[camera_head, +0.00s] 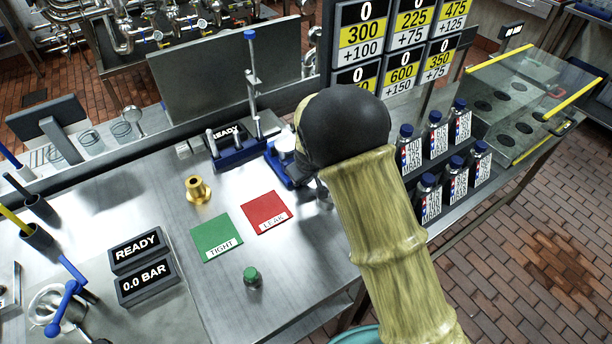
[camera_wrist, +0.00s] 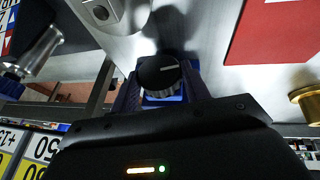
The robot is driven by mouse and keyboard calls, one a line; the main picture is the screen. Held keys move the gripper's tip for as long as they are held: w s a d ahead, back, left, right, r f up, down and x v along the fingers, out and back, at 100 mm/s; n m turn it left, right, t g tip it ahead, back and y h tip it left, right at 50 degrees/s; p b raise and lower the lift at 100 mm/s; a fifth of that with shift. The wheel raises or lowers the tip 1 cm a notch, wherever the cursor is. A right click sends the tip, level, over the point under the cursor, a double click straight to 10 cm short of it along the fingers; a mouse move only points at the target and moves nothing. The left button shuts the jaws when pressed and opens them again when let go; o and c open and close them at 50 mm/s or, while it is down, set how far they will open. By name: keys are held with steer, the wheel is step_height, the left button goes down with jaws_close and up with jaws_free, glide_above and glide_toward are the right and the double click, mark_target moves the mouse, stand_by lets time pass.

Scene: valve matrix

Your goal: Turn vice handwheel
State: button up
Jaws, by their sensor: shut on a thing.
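The vice handwheel (camera_wrist: 158,74) is a black ridged knob with a white line on its face, in the middle of the wrist view. Blue vice parts show behind and below it. My gripper (camera_wrist: 160,88) is shut on the handwheel, with its dark body across the bottom of the wrist view. In the head view the blue vice (camera_head: 279,163) stands on the steel bench, partly hidden by my arm. The handwheel and fingertips are hidden there behind my black wrist.
A green TIGHT mat (camera_head: 216,237), a red LEAK mat (camera_head: 266,213), a brass fitting (camera_head: 198,189) and a green-capped vial (camera_head: 252,277) are on the bench nearby. A blue stand (camera_head: 240,152) is behind the vice. Several blue-capped bottles (camera_head: 436,140) are right of my arm.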

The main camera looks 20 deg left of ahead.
steer(key=shift+w, duration=0.1)
steer(key=b, duration=0.1)
steer(key=g+y+b, duration=0.1)
steer(key=b, duration=0.1)
steer(key=shift+w+d+f+m+g+y, duration=0.1)
steer(key=shift+w+d+m+g+y, duration=0.1)
steer(key=shift+m+g+y, duration=0.1)
steer(key=g, duration=0.1)
steer(key=g+y+b, duration=0.2)
steer(key=shift+w+d+m, duration=0.2)
steer(key=shift+w+m, duration=0.05)
steer(key=shift+m, duration=0.15)
steer(key=g+y, duration=0.1)
steer(key=g+y+b, duration=0.1)
steer(key=shift+w+d+m+y, duration=0.1)
steer(key=shift+w+m+y, duration=0.1)
steer(key=shift+m+y, duration=0.2)
steer(key=shift+d+f+m+g+y+b, duration=0.15)
steer(key=shift+m+g+y+b, duration=0.3)
steer(key=shift+g+y, duration=0.65)
steer(key=o, duration=1)
